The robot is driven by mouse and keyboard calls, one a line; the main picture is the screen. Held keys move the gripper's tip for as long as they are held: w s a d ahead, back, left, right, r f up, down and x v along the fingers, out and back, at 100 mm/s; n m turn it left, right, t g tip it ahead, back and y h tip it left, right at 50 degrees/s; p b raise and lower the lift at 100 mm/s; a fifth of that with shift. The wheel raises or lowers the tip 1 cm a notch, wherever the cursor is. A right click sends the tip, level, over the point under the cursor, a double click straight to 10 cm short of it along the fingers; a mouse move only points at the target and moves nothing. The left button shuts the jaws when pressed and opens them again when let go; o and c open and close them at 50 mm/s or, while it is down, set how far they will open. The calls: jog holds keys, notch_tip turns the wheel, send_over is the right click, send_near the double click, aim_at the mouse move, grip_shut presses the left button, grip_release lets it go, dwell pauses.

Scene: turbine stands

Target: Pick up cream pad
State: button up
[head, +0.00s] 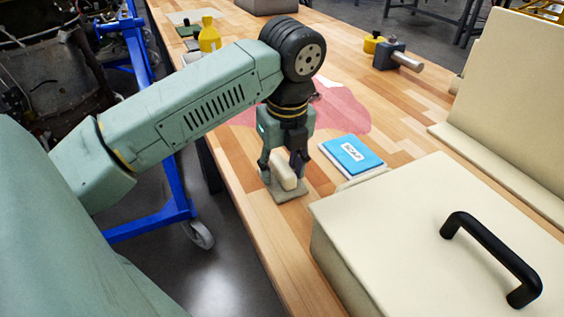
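The cream pad (285,177) is a small rounded block low between the fingers of my gripper (283,169). It is at a thin grey-green plate (292,194) on the wooden bench; I cannot tell whether it rests on the plate or is slightly above it.
A blue labelled booklet (352,154) lies just right of my gripper. A large cream box (440,215) with a black handle stands in front right. A red cloth (343,108) lies behind. A yellow bottle (209,36) stands farther back. The bench's left edge is close.

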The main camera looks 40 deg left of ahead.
aim_at(282, 164)
grip_shut()
dwell(0.3)
dwell(0.3)
notch_tip(282, 164, up, 10)
jog(key=p, duration=0.4)
jog(key=shift+r+p, duration=0.1)
jog(key=shift+p, duration=0.3)
jog(key=c, duration=0.6)
grip_release()
jog(key=shift+c, duration=0.2)
grip_shut()
